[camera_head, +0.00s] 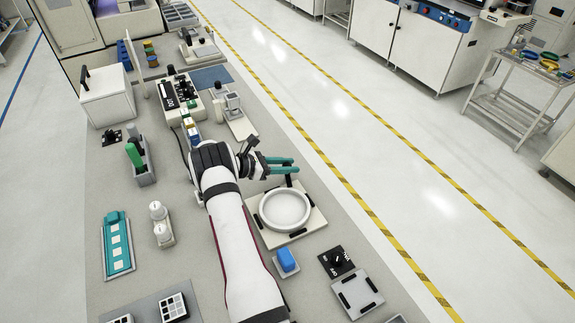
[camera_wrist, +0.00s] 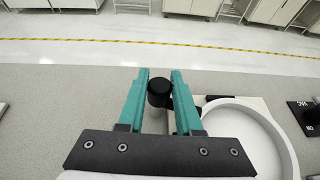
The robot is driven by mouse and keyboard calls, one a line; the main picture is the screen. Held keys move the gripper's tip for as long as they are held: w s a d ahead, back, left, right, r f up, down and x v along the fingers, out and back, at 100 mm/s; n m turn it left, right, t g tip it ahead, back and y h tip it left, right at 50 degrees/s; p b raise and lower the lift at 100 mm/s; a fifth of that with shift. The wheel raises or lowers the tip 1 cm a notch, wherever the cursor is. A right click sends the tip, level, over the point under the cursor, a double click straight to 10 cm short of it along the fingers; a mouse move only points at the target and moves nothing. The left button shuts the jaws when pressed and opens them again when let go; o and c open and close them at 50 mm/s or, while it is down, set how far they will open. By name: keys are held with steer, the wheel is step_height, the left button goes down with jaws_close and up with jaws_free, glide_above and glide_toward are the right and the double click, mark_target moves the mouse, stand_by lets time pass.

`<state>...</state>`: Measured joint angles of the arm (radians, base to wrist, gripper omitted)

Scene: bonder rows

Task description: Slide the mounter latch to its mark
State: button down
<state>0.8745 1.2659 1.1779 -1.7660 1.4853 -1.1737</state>
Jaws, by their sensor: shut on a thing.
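The mounter (camera_head: 311,220) is a pale plate carrying a wide white ring (camera_head: 266,209), to the right of my forearm in the head view. The ring (camera_wrist: 283,146) also shows at lower right in the wrist view. A dark upright knob (camera_wrist: 160,88), which looks like the mounter latch, stands between my teal fingers beside the ring. My gripper (camera_head: 294,165) is at the plate's far edge, shut on this knob; the fingers (camera_wrist: 160,75) flank it on both sides in the wrist view. I cannot make out the latch's mark for certain.
A blue block (camera_head: 287,260) and a black dial panel (camera_head: 337,261) lie nearer than the mounter. A white fixture (camera_head: 233,105) stands beyond my gripper. The bench edge is to the right.

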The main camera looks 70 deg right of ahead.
steer(key=c, duration=0.6)
jaws_free()
steer(key=v, duration=1.5)
steer(key=shift+w+a+r, duration=0.2)
steer(key=shift+r, duration=0.1)
